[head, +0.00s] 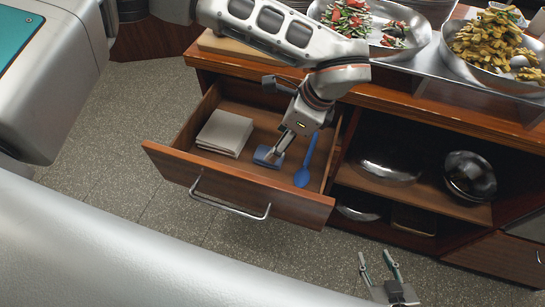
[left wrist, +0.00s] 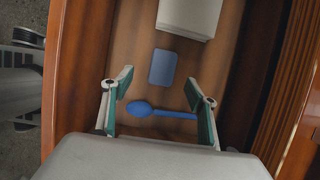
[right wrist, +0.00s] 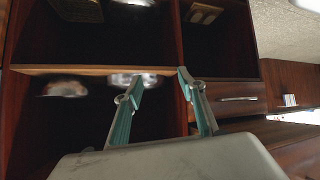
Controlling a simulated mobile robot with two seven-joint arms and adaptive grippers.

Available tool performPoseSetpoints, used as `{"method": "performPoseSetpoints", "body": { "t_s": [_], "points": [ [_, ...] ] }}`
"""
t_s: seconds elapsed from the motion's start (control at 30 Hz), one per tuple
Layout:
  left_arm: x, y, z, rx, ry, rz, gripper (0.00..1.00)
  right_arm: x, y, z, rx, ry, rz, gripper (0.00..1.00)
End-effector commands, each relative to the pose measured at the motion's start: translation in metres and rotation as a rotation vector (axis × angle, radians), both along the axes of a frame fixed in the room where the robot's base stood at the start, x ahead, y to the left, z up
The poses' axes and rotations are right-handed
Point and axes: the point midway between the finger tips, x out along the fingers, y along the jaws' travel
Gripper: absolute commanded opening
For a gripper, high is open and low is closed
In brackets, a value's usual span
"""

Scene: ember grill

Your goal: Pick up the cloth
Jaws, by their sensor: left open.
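A small flat blue rectangle (head: 266,156) lies in the open drawer; it looks like a folded cloth and also shows in the left wrist view (left wrist: 162,67). A pale folded stack (head: 225,132), cloth-like too, lies left of it. My left gripper (head: 277,152) reaches down into the drawer over the blue rectangle. In the left wrist view its fingers (left wrist: 158,82) are apart, with nothing between them, and the blue rectangle lies just beyond the tips. My right gripper (head: 376,258) is open and empty, low in front of the cabinet shelves.
A blue spoon (head: 306,165) lies in the drawer right of the blue rectangle. The drawer front (head: 235,192) and walls surround the left gripper. Metal bowls (head: 469,176) stand on the open shelves. Food pans (head: 385,50) stand on the counter above.

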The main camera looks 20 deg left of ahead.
Motion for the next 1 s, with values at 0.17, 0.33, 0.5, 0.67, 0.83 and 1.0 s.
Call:
{"method": "performPoseSetpoints", "body": {
  "t_s": [0.17, 0.33, 0.5, 0.67, 0.83, 1.0],
  "points": [
    [0.000, 0.005, -0.014, 0.000, 0.003, 0.001, 0.58, 0.002, 0.001, 0.002, 0.001, -0.006, 0.001, 0.40],
    [0.002, 0.010, -0.026, 0.000, 0.000, 0.001, 0.58, 0.006, -0.001, 0.003, -0.002, -0.013, -0.002, 0.40],
    [0.005, 0.014, -0.044, 0.000, 0.003, 0.001, 0.58, 0.011, -0.005, 0.002, -0.007, -0.020, -0.006, 0.40],
    [0.008, 0.021, -0.067, 0.000, 0.003, 0.001, 0.58, 0.013, -0.007, 0.000, -0.012, -0.021, -0.006, 0.40],
    [0.009, 0.025, -0.074, 0.000, 0.000, -0.001, 0.58, 0.013, -0.007, 0.000, -0.013, -0.021, -0.004, 0.40],
    [0.009, 0.024, -0.074, 0.000, 0.000, -0.001, 0.51, 0.012, -0.006, 0.000, -0.013, -0.021, -0.003, 0.40]
  ]
}}
